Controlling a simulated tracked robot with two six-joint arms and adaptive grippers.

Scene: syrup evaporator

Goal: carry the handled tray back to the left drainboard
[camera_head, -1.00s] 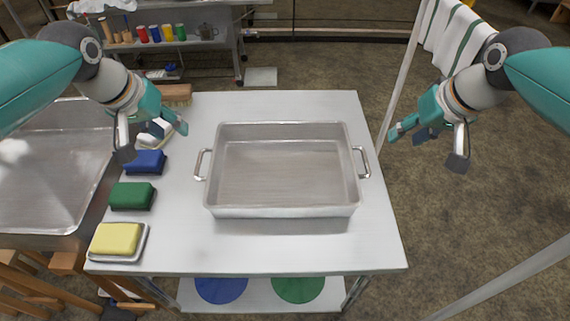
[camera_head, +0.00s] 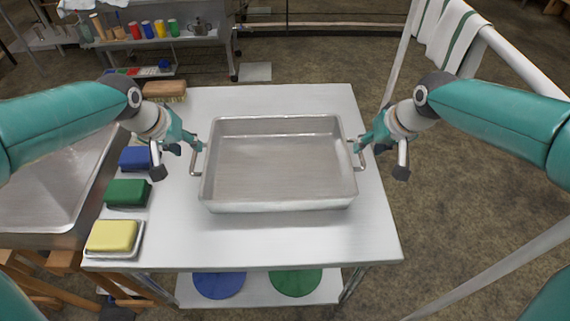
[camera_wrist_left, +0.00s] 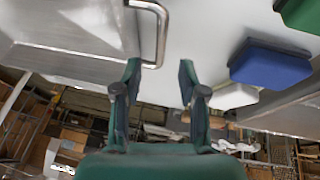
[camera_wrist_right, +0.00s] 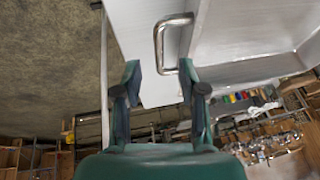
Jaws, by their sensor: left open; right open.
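The handled tray (camera_head: 280,170) is a rectangular steel pan with a loop handle at each end. It sits level and empty on the white table (camera_head: 300,238). My left gripper (camera_head: 177,158) is open beside its left handle (camera_head: 195,162). In the left wrist view that handle (camera_wrist_left: 160,30) reaches down between the open fingertips. My right gripper (camera_head: 380,160) is open at the right handle (camera_head: 361,157). In the right wrist view this handle (camera_wrist_right: 159,48) lies between the open fingertips. Contact cannot be told. A rimmed steel surface (camera_head: 50,195) at far left looks like the drainboard.
Yellow (camera_head: 111,235), green (camera_head: 127,193) and blue (camera_head: 135,158) blocks line the table's left edge. A brush (camera_head: 164,91) lies at the back left corner. A towel rail (camera_head: 510,65) stands at the right. The table is bare in front of the tray.

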